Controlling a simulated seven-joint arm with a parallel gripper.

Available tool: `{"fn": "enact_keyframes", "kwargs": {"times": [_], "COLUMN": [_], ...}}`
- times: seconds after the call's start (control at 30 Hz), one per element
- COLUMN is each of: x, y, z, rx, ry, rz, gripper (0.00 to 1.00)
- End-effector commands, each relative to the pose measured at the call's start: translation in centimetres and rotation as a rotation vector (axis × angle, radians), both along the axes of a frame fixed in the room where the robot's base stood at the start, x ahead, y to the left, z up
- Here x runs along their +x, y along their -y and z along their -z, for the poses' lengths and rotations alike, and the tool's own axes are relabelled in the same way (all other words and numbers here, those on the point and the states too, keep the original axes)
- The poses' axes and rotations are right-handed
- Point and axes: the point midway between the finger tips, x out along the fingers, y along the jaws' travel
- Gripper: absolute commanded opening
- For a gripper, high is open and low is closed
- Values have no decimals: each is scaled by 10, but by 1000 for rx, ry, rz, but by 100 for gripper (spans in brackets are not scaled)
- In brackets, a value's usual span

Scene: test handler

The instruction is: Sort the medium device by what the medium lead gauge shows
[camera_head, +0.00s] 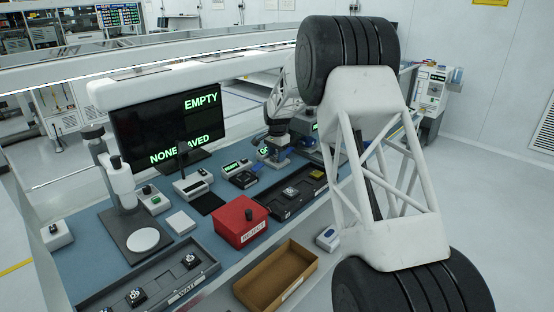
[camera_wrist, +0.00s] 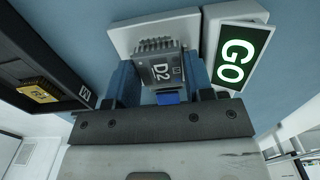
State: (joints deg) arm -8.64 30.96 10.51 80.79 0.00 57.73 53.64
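A finned grey device marked D2 (camera_wrist: 163,70) is in the wrist view, between the two blue fingers of my gripper (camera_wrist: 165,85). Both fingers lie close against its sides, so the gripper looks shut on it. The device is over the pale block of a gauge (camera_wrist: 125,38); its underside contact is hidden. In the head view my gripper (camera_head: 277,146) is beside this gauge, whose GO screen (camera_head: 263,152) is partly covered. The device is too small to tell there.
A black tray (camera_head: 273,205) holds a silver and a yellow part (camera_head: 316,174); a compartment label reads M in the wrist view (camera_wrist: 85,93). A red REJECT box (camera_head: 240,232), a brown open box (camera_head: 262,297) and a WAIT tray (camera_head: 203,268) stand nearer. A monitor (camera_head: 165,125) reads EMPTY.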

Motion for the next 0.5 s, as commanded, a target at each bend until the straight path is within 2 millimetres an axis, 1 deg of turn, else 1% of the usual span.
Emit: {"fn": "enact_keyframes", "kwargs": {"times": [0.03,0.13,0.17,0.5], "x": [0,0,0,0], "y": [0,0,0,0], "z": [0,0,0,-6], "rx": [0,0,0,0], "ry": [0,0,0,0], "rz": [0,0,0,0], "gripper": [40,25,23,23]}}
